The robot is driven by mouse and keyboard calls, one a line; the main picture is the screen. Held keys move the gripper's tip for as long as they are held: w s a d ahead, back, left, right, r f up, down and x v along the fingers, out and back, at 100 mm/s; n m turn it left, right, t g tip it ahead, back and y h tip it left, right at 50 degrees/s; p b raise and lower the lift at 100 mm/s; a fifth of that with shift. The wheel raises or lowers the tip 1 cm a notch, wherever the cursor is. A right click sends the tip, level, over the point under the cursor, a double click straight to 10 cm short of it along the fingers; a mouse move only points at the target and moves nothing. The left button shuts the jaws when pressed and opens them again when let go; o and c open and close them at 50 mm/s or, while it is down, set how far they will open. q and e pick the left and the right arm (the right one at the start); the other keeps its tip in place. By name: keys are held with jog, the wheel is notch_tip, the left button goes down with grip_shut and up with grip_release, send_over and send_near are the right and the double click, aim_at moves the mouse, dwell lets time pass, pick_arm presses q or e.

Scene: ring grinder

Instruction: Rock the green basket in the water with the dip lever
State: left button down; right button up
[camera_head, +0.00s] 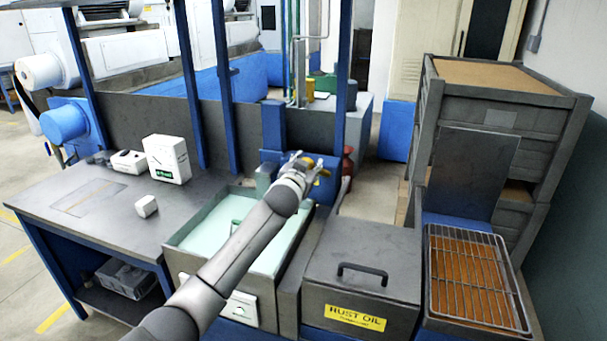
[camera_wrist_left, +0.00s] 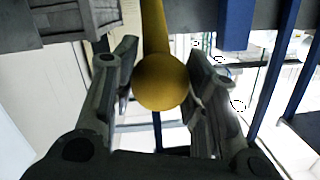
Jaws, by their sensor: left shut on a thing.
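The water tank (camera_head: 178,239) stands in the middle, filled with pale green water. A small green piece, apparently part of the green basket (camera_head: 235,226), shows at the water beside my arm; my arm hides the rest. The dip lever's yellow knob (camera_head: 308,161) is at the blue post behind the tank. My left gripper (camera_head: 299,168) reaches over the tank and is shut on this knob. In the left wrist view the yellow knob (camera_wrist_left: 160,82) and its shaft sit between the two fingers of the gripper (camera_wrist_left: 158,92). My right gripper is not in view.
A grey lidded rust oil box (camera_head: 345,258) stands right of the tank. A wire rack (camera_head: 470,275) lies farther right, before stacked grey crates (camera_head: 498,105). A grey table (camera_head: 105,215) with white boxes is at left.

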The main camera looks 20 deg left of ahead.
pick_arm(q)
jog(key=w+r, duration=0.2)
jog(key=r, duration=0.1)
jog(key=shift+p, duration=0.3)
jog(key=shift+r, duration=0.25)
jog(key=c, duration=1.1)
grip_release()
jog(key=shift+c, duration=0.2)
jog(key=o, duration=0.3)
jog(key=shift+f, duration=0.35)
jog(key=shift+s, duration=0.7)
jog(key=s, duration=0.3)
jog(key=s+r, duration=0.1)
jog(key=s, duration=0.6)
jog(key=shift+s+d+r, duration=0.25)
jog(key=shift+r, duration=0.05)
